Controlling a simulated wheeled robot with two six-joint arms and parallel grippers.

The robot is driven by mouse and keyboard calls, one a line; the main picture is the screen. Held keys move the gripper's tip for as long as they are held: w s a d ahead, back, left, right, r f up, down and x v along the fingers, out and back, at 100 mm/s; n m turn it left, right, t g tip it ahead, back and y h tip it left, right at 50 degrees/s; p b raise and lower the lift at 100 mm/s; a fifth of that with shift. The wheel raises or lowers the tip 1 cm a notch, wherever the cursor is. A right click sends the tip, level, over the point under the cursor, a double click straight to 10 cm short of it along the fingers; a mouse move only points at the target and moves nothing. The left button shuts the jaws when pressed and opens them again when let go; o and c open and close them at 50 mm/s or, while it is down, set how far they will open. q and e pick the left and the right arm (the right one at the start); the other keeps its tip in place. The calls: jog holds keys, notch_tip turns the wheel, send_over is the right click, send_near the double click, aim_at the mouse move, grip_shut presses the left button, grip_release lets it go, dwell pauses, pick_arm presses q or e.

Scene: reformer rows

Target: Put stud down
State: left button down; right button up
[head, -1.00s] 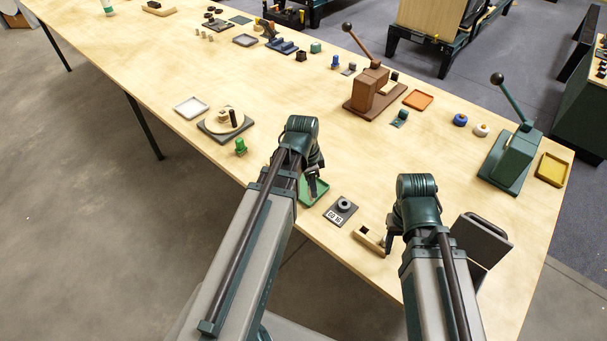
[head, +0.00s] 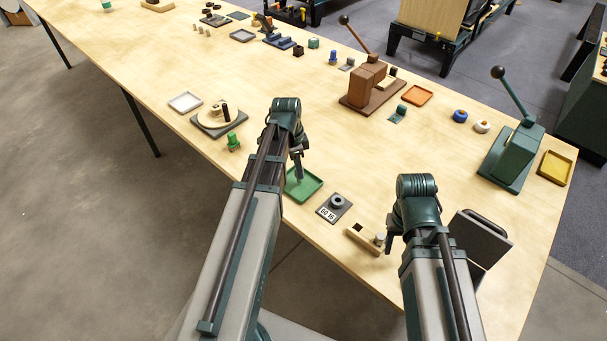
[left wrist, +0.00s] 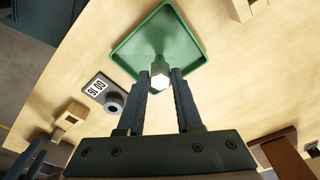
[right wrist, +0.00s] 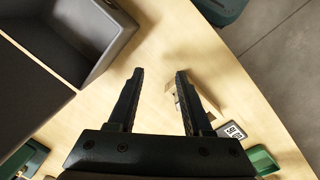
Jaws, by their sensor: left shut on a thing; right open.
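In the left wrist view the stud sits between the fingertips (left wrist: 161,84), over the green tray (left wrist: 196,60). In the head view the green tray (head: 316,186) lies near the table's front edge, and the stud (head: 299,181) appears over its left part. I cannot tell whether the stud touches the tray floor. My right gripper (head: 386,240) is open and empty; its fingers (right wrist: 160,78) are apart in the right wrist view.
Right of the tray is a grey gauge plate (head: 334,208) with a ring and digits. A wooden block (head: 362,238) with a grey peg stands beside my right gripper. A green knobbed piece (head: 233,142) and a round wooden fixture (head: 218,120) stand to the left. A dark bin (right wrist: 88,45) is near my right gripper.

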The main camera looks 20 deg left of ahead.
pick_arm(q)
jog(key=shift+d+f, duration=0.1)
jog(key=shift+f, duration=0.4)
pick_arm(e)
jog(key=shift+w+d+f, duration=0.1)
jog(key=shift+d+f, duration=0.25)
jog(key=shift+f, duration=0.2)
pick_arm(q)
jog(key=shift+a+r, duration=0.1)
jog(key=shift+a, duration=0.1)
pick_arm(e)
jog(key=shift+a+r, duration=0.15)
pick_arm(q)
jog(key=c, duration=0.6)
grip_release()
jog(key=r+p, duration=0.8)
jog(key=s+a+r+p, duration=0.1)
jog(key=r+p, duration=0.3)
pick_arm(e)
notch_tip(320, 180, up, 12)
